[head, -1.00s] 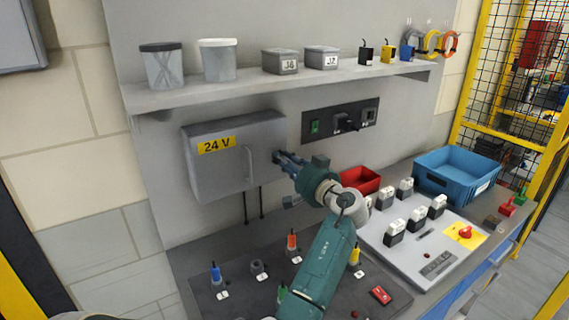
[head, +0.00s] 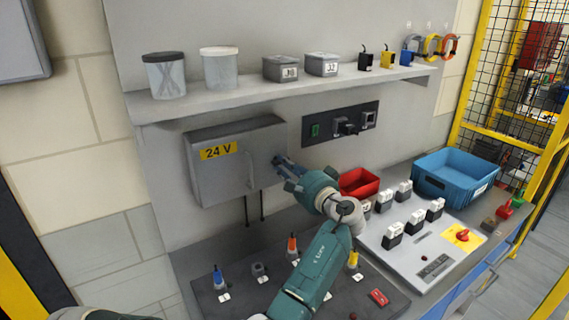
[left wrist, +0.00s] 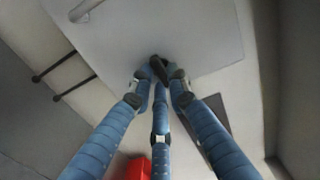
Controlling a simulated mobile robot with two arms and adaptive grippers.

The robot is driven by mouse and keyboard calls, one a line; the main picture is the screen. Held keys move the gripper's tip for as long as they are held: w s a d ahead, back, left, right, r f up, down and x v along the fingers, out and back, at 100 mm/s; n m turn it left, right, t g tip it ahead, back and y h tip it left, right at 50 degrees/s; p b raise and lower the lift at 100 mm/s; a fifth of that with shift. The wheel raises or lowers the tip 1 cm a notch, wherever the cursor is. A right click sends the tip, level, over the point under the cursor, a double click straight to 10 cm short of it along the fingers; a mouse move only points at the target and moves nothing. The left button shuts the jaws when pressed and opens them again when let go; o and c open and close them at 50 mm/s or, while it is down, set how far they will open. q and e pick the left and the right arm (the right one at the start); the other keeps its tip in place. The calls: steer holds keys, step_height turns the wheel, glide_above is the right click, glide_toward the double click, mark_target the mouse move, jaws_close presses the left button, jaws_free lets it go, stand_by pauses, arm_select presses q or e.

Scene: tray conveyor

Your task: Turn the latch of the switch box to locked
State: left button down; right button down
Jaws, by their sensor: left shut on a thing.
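The grey switch box (head: 236,165) with a yellow "24 V" label hangs on the wall panel under the shelf, its door closed. My left gripper (head: 281,161) is at the right edge of the box door, with its blue fingers closed in on the latch. In the left wrist view the fingertips (left wrist: 163,75) meet around the dark latch (left wrist: 160,66), which shows between them. The fingers hide most of the latch in the head view, so I cannot tell its exact angle. My right gripper is not in view.
The shelf (head: 200,105) with jars and small bins runs above the box. A black switch panel (head: 340,122) is to its right. Below are a red bin (head: 359,182), a blue crate (head: 455,172) and a bench panel with several upright plugs.

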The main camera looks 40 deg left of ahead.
arm_select(q)
steer(key=shift+m, duration=0.5)
steer(key=c, duration=1.7)
jaws_free()
steer(key=shift+o, duration=0.2)
steer(key=shift+d, duration=0.15)
steer(key=v, duration=1.2)
